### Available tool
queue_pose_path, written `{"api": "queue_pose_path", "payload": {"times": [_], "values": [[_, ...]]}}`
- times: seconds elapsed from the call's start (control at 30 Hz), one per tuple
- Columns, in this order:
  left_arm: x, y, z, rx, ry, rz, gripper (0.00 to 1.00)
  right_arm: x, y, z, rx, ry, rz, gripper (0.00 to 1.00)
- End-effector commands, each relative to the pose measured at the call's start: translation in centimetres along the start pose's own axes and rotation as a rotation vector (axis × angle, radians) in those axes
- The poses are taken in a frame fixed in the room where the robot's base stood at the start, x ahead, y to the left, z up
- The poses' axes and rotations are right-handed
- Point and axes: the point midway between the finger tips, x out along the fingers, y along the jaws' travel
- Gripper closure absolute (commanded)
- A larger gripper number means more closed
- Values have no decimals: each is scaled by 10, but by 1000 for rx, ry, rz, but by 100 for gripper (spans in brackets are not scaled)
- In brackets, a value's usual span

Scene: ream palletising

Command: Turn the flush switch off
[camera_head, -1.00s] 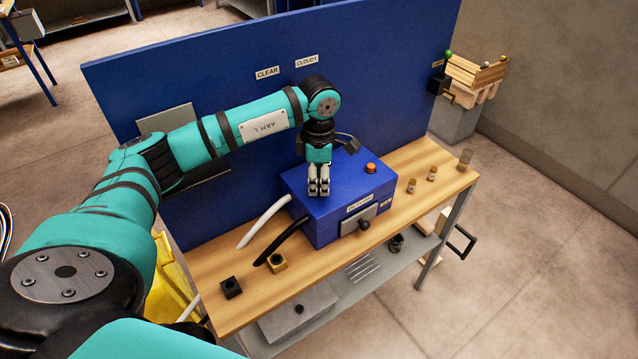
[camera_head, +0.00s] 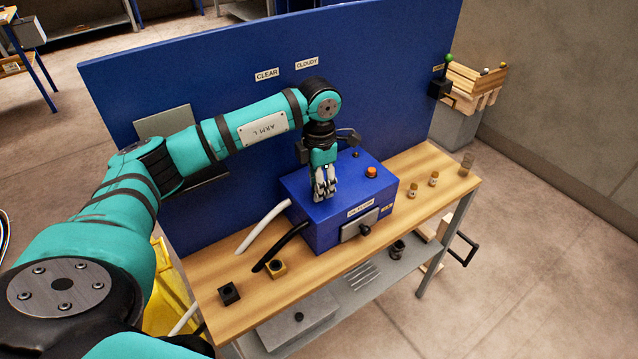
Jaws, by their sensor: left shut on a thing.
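A blue box (camera_head: 322,222) stands on the wooden bench. My left gripper (camera_head: 325,197) comes down onto its top from above, near the left front corner. Its fingers are shut on a small part there, which I take to be the flush switch; the fingers hide it. A round orange button or lamp (camera_head: 371,172) and a small dark toggle (camera_head: 356,154) are on the box top to the right of the gripper, clear of it. My right gripper is not in view.
A blue panel (camera_head: 220,75) with CLEAR and CLOUDY labels stands behind the bench (camera_head: 215,262). White and black hoses run left from the box. Small jars (camera_head: 412,190) stand at right. Two small sockets (camera_head: 230,292) are at the left front.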

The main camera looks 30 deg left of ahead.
Motion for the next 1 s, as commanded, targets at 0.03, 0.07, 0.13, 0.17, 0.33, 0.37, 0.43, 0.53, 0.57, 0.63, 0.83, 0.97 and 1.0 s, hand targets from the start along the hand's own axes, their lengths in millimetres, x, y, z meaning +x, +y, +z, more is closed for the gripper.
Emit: {"api": "queue_pose_path", "payload": {"times": [0.03, 0.07, 0.13, 0.17, 0.33, 0.37, 0.43, 0.53, 0.57, 0.63, 0.83, 0.97, 1.0], "values": [[-1, 1, 0, -3, -3, 2, 100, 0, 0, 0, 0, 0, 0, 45], [-1, 1, 0, -3, -3, 2, 100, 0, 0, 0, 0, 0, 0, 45], [-2, 1, 0, -3, -3, 2, 100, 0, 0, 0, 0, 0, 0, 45], [-2, 1, 0, -3, -3, 2, 100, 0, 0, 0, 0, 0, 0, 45], [-2, 1, 1, -3, -4, 1, 60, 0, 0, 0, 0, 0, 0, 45], [-2, 1, 1, -3, -4, 1, 56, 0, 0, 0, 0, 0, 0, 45], [-1, 1, 0, -2, -3, 1, 47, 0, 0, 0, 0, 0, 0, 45], [-1, 0, 0, -1, -2, 1, 45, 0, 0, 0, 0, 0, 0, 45], [-1, 0, 0, -1, -2, 1, 45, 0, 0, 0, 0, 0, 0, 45], [-1, 0, 0, -1, -2, 0, 45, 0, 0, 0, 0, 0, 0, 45], [-9, 1, 1, -1, -3, 2, 45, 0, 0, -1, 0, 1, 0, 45], [-31, 1, 1, 0, -6, 2, 45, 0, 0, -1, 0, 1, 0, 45], [-39, 1, 2, -1, -7, 3, 45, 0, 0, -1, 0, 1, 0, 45]]}}
